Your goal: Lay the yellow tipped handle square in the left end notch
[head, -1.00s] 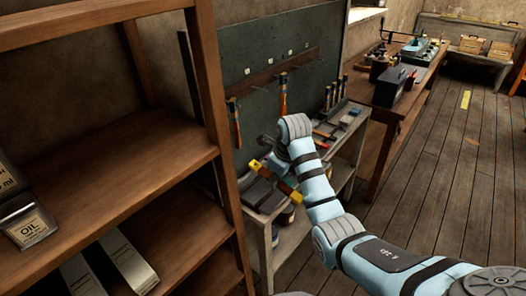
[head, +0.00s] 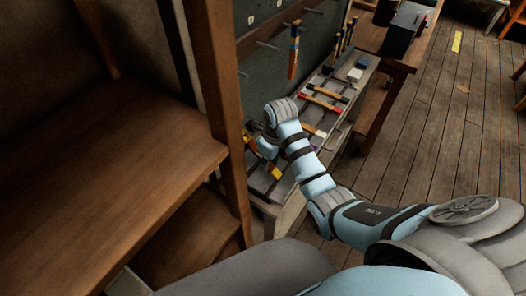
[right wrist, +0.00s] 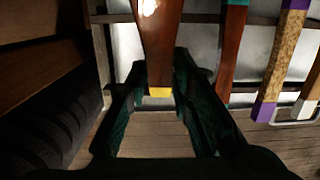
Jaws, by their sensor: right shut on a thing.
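My right gripper (head: 267,143) is over the left, near end of the rack in the head view, its fingers mostly hidden by my wrist. In the right wrist view my right gripper (right wrist: 160,75) is shut on the brown yellow tipped handle (right wrist: 159,40), whose yellow end points toward the camera between the fingers. The handle runs roughly across the rack rails (right wrist: 205,18), left of a teal-marked handle (right wrist: 232,50). The left end notch is hidden, so I cannot tell whether the handle touches it. My left gripper is out of view.
A purple-tipped handle (right wrist: 275,75) and a white-tipped one (right wrist: 308,95) lie further right. A wooden shelf unit (head: 218,100) stands close left of the rack. A hammer (head: 294,50) hangs on the board behind.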

